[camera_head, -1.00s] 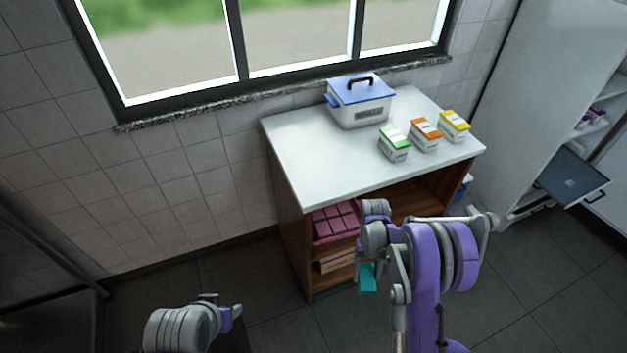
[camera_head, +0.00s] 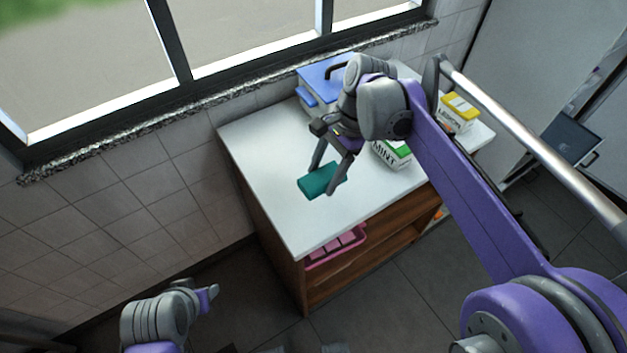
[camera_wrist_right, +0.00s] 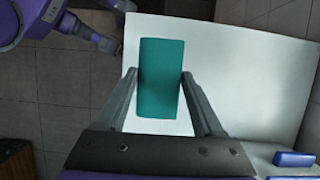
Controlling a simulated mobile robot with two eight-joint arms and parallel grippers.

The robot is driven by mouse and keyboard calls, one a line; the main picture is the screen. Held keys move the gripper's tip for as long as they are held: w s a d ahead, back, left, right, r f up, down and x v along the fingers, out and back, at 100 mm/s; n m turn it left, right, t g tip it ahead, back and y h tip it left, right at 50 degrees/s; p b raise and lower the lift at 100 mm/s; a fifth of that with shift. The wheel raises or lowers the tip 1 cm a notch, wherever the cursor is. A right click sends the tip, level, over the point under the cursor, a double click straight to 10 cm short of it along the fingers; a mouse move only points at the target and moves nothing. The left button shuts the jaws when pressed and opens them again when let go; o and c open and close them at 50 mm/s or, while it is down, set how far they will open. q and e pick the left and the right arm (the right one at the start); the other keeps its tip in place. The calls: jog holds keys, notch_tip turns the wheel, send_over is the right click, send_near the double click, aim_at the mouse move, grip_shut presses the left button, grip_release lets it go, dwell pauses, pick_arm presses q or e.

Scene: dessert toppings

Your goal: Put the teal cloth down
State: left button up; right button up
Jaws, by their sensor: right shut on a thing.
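The teal cloth (camera_head: 316,182) is a small folded block at the white cabinet top, left of the boxes. My right gripper (camera_head: 324,178) reaches down over it with a finger on each side and is shut on it. In the right wrist view the cloth (camera_wrist_right: 161,78) sits between the two fingers (camera_wrist_right: 158,84), with the white top behind it. Whether the cloth touches the top or hangs just above it I cannot tell. My left gripper (camera_head: 205,294) is low at the left, away from the cabinet; its jaw opening is unclear.
The white cabinet top (camera_head: 265,140) has clear room around the cloth. A blue-lidded container (camera_head: 318,75), a green box (camera_head: 396,153) and a yellow-topped lemon box (camera_head: 459,110) stand toward the back and right. A pink tray (camera_head: 336,249) is on the shelf below.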

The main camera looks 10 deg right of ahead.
jog(key=shift+w, duration=0.2)
send_over(317, 208)
jog(key=d, duration=0.1)
jog(key=f, duration=0.5)
jog(key=shift+w+d+f+b, duration=0.15)
jog(key=shift+d+b, duration=0.05)
jog(key=shift+b, duration=0.1)
jog(key=shift+w+f, duration=0.1)
jog(key=shift+f, duration=2.05)
jog(key=shift+f+b, duration=0.15)
jog(key=shift+b, duration=0.2)
jog(key=o, duration=1.2)
